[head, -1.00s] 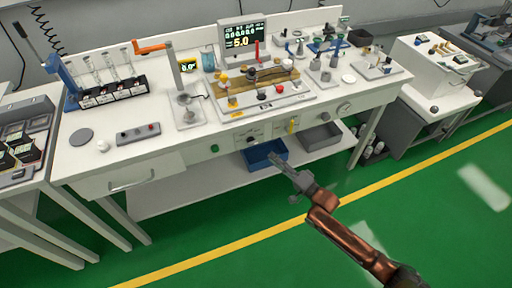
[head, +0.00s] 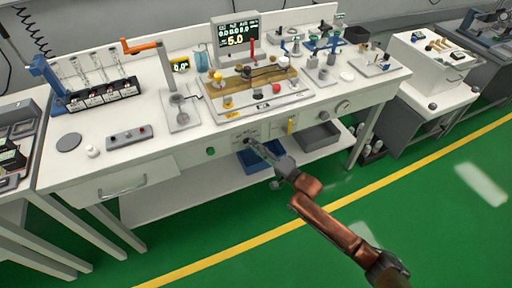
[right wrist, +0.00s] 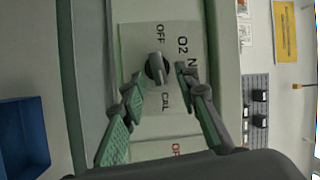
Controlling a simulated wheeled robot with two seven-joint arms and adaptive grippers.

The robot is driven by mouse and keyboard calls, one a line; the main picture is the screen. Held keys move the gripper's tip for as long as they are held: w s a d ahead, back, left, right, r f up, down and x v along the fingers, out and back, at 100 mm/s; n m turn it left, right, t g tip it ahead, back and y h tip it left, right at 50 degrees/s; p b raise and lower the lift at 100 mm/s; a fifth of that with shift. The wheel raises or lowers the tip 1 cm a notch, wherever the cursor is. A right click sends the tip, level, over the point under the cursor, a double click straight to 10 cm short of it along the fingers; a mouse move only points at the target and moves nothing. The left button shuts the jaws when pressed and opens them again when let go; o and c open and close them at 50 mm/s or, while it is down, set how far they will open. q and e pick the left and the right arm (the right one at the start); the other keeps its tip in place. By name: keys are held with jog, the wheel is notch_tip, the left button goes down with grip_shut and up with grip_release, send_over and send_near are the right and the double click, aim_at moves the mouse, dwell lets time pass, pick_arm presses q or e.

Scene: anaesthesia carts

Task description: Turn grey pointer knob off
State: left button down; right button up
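The grey pointer knob (right wrist: 157,68) sits on a pale label plate in the right wrist view, which shows turned on its side. The label reads OFF above the knob in the picture, O2 and a partly covered word to its right, and CAL below. The pointer bar runs roughly along the OFF–CAL line; I cannot tell which end is the tip. My right gripper (right wrist: 161,80) is open, with one finger on each side of the knob; contact is not clear. In the head view the right gripper (head: 254,146) is at the bench's front panel. The left gripper is out of view.
A blue bin (head: 250,161) and a grey bin (head: 316,138) are on the shelf below. The white bench (head: 150,160) carries a display (head: 236,36) and several instruments. A red label shows in the wrist view.

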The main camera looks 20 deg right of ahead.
jog(key=shift+c, duration=0.7)
grip_shut()
